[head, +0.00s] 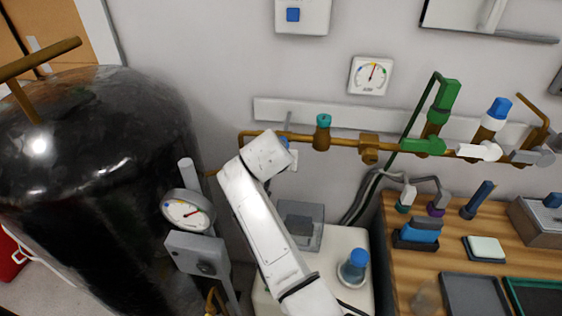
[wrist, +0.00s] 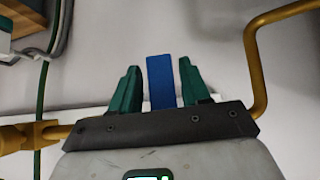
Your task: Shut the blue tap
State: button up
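The blue tap's flat lever (wrist: 160,82) stands upright in the wrist view, between the two green fingers of my gripper (wrist: 158,66). The gripper is open, with a gap showing on each side of the lever. The tap's body is hidden behind the gripper's dark front edge. In the head view my white arm covers most of this spot on the brass pipe (head: 345,140). Only a small blue patch (head: 284,142) shows beside the arm's end, and I cannot tell surely that it is the lever. My fingers are hidden there.
A teal-capped fitting (head: 323,120) and a green valve (head: 437,115) stand along the pipe to the right. A large black tank (head: 90,170) and a gauge (head: 187,212) are at left. A bench (head: 400,265) with tools is at right. The pipe bends near my gripper.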

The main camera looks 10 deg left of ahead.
jog(key=shift+o, duration=0.3)
jog(key=shift+s+a+r, duration=0.1)
jog(key=shift+s+r, duration=0.1)
jog(key=v, duration=1)
jog(key=shift+b, duration=0.45)
